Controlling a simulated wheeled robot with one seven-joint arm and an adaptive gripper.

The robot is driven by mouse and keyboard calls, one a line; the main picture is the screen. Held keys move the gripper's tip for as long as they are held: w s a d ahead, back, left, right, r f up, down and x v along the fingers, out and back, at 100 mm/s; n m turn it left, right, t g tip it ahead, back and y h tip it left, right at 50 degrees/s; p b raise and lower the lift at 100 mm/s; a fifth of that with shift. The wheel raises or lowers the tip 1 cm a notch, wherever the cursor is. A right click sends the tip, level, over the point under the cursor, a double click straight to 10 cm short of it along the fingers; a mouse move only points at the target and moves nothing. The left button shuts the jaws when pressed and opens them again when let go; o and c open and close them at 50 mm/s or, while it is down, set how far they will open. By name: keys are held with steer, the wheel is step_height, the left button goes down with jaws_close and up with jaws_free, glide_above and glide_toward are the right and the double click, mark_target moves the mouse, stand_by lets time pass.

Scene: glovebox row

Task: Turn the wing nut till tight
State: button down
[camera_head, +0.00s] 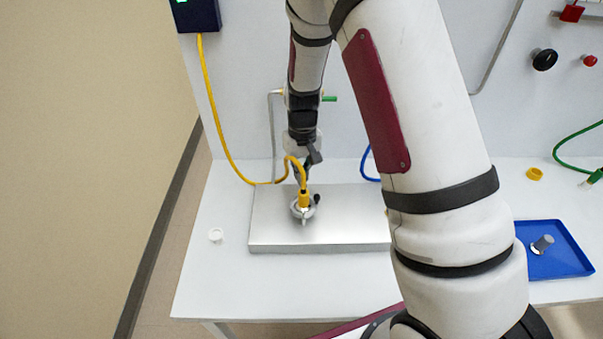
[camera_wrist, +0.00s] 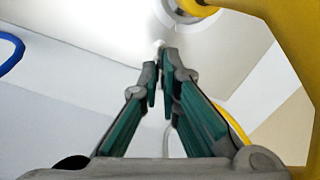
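A silver ring-shaped fitting (camera_head: 298,212) sits on a flat metal plate (camera_head: 350,220) on the white bench, with a yellow hose end (camera_head: 304,200) standing upright in it. A small dark part (camera_head: 317,198) shows at the fitting's right side. I cannot make out the wing nut clearly in either view. My gripper (camera_head: 307,172) points down just behind the fitting, partly hidden by the yellow hose. In the wrist view my gripper's fingers (camera_wrist: 159,72) are close together with a narrow gap. A small pale thing (camera_wrist: 159,44) shows at the fingertips; whether they hold it is unclear.
The yellow hose (camera_head: 213,110) loops from a dark box (camera_head: 196,14) close by my gripper. A blue tray (camera_head: 560,262) holding a grey cylinder (camera_head: 542,243) lies at the right. A blue hose (camera_head: 368,165) is behind.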

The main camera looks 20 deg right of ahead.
steer(key=m, duration=0.5)
steer(key=shift+d+m, duration=0.1)
steer(key=shift+m, duration=0.2)
steer(key=m, duration=0.5)
steer(key=shift+s+m, duration=0.1)
steer(key=shift+m, duration=0.2)
steer(key=m, duration=0.5)
steer(key=shift+s+d, duration=0.1)
steer(key=m, duration=0.6)
steer(key=shift+s, duration=0.1)
steer(key=shift+m, duration=0.3)
steer(key=c, duration=1.8)
jaws_free()
step_height(320, 180, up, 12)
